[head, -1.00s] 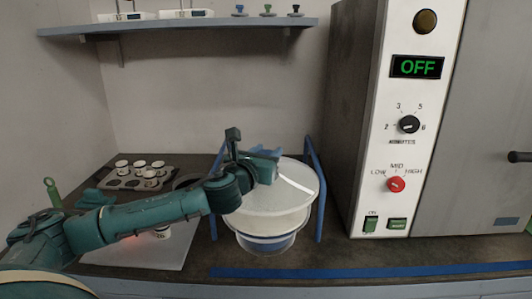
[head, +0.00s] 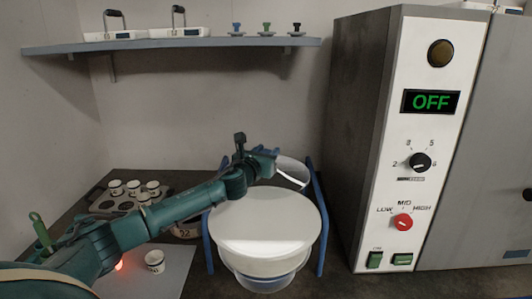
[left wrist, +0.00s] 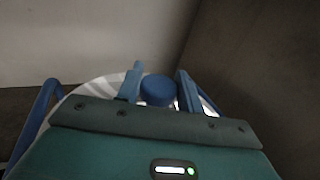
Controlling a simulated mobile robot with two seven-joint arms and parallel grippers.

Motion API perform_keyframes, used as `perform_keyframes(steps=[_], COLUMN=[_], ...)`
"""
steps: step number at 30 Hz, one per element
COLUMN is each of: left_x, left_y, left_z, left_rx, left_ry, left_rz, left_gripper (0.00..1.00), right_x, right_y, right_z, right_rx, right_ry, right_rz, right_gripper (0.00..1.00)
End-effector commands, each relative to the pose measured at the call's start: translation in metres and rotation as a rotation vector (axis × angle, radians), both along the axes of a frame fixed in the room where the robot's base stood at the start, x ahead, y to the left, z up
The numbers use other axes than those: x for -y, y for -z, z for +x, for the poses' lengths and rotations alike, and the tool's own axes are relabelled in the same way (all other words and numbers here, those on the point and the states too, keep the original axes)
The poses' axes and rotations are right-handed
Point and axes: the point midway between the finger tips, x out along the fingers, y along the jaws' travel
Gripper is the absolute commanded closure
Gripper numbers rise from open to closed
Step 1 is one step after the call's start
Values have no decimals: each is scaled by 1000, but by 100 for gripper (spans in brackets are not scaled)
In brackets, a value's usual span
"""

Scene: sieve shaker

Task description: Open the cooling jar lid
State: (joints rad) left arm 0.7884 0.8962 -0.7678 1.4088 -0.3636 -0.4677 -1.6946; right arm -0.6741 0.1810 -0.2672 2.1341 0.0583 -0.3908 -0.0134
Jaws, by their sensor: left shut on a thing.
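The cooling jar (head: 262,225) is a wide pale vessel with a white top surface and a bluish base, between blue frame posts (head: 318,205). Its lid (head: 296,170), a translucent disc with a bright streak, shows behind the jar's back edge, clear of most of the top. My left gripper (head: 266,158) is shut on the lid's knob, which it mostly hides in the head view. In the left wrist view the blue knob (left wrist: 157,90) sits between the two blue fingers, with the pale disc beyond. The gap between lid and jar cannot be judged. My right gripper is not in view.
A furnace-like cabinet (head: 425,130) reading OFF stands close on the right. A tray (head: 105,200) of small white cups is at left, with a lone cup (head: 155,261) on a grey plate (head: 165,280) in front. A shelf (head: 180,45) runs above the back.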

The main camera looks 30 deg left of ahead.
Motion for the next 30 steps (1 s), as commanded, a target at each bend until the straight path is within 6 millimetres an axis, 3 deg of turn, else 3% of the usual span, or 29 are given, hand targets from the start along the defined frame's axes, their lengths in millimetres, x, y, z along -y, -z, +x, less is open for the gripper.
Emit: perform_keyframes(steps=[11,12,19,30], left_x=[0,0,0,0], left_y=[0,0,0,1], left_z=[1,1,1,-6], left_rx=[0,0,0,-1], left_ry=[0,0,0,-1], left_rz=[-2,-2,-2,0], left_gripper=[100,61,43,43], right_x=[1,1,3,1], right_y=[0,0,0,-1], right_z=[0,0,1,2], right_rx=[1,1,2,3], right_ry=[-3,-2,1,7], right_rz=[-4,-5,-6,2], right_gripper=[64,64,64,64])
